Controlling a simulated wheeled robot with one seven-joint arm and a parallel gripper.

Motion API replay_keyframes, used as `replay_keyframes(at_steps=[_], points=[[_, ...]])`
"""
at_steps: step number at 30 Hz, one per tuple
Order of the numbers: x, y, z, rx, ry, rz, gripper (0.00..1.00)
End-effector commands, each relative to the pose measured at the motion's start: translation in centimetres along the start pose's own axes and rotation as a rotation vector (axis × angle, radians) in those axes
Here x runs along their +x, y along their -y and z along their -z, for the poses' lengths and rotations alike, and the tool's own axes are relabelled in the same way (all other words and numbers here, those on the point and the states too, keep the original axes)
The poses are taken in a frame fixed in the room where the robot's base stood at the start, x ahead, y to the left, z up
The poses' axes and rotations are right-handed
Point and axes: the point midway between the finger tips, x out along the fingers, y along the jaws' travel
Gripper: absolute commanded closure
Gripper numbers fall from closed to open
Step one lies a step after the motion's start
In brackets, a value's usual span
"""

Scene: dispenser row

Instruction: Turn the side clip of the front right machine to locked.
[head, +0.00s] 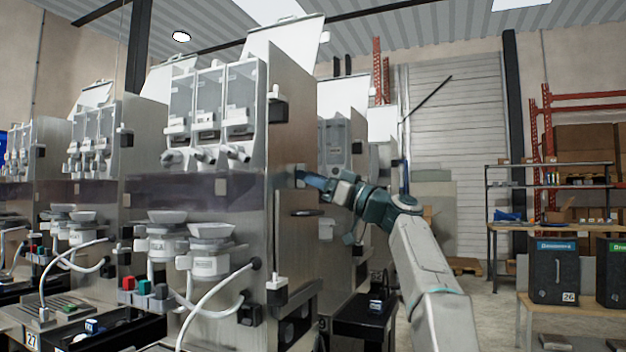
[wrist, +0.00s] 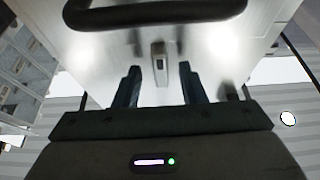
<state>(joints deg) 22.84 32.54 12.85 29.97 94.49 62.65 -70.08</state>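The front right machine (head: 245,185) is a tall metal dispenser with clear hoppers on its front. My gripper (head: 308,178) is at its right side wall, below the upper black latch. In the wrist view my gripper (wrist: 158,78) is open, with one dark finger on each side of a small grey clip (wrist: 159,62). The clip stands out from the bare metal wall and has a dark slot. A gap shows between it and each finger. In the head view the clip is small and mostly hidden at the fingertips, so its setting is hard to tell.
A dark handle (wrist: 155,14) crosses the wall close to the clip; it also shows below my gripper in the head view (head: 304,212). Another machine (head: 340,150) stands close behind.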

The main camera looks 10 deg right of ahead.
Motion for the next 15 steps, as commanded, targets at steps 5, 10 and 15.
replay_keyframes(at_steps=[5,10,15], points=[[0.0,0.0,0.0,0.001,0.0,0.0,0.64],[-0.5,0.0,0.0,0.0,-0.001,-0.001,0.64],[-2.9,0.0,-0.3,-0.001,0.0,-0.003,0.64]])
